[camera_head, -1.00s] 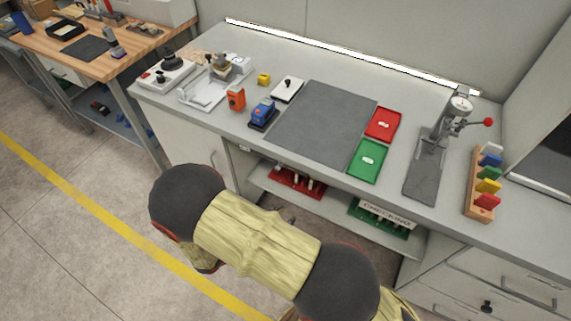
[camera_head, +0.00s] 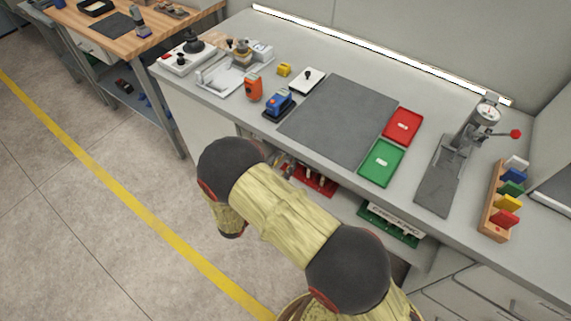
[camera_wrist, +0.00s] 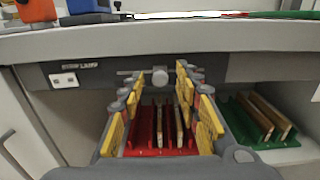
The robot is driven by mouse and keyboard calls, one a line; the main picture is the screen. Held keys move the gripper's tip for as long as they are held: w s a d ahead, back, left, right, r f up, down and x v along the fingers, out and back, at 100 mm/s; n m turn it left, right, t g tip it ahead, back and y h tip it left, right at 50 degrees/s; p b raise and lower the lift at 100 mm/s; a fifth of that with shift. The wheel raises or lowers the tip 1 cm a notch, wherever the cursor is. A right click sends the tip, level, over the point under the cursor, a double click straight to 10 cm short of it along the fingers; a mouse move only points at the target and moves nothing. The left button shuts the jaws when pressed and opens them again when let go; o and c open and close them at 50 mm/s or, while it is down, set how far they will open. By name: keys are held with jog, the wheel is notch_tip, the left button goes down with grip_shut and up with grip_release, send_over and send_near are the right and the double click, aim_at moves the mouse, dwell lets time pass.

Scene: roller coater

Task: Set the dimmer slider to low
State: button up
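A grey panel under the bench's front edge shows in the wrist view, with a small label, a white switch plate (camera_wrist: 64,80) and a light horizontal bar (camera_wrist: 128,73) that looks like the dimmer slider. In the head view my gripper (camera_head: 284,168) is small and partly hidden by my arm, just below the bench edge.
Below the panel, a shelf holds a red rack (camera_wrist: 150,148) and a green rack (camera_wrist: 255,125). Above, the bench top carries a grey mat (camera_head: 340,120), a red tray (camera_head: 403,126), a green tray (camera_head: 381,163) and a press (camera_head: 440,170). The floor in front is open.

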jog(key=shift+w+d, duration=0.3)
jog(key=shift+w, duration=0.05)
jog(key=c, duration=0.8)
grip_shut()
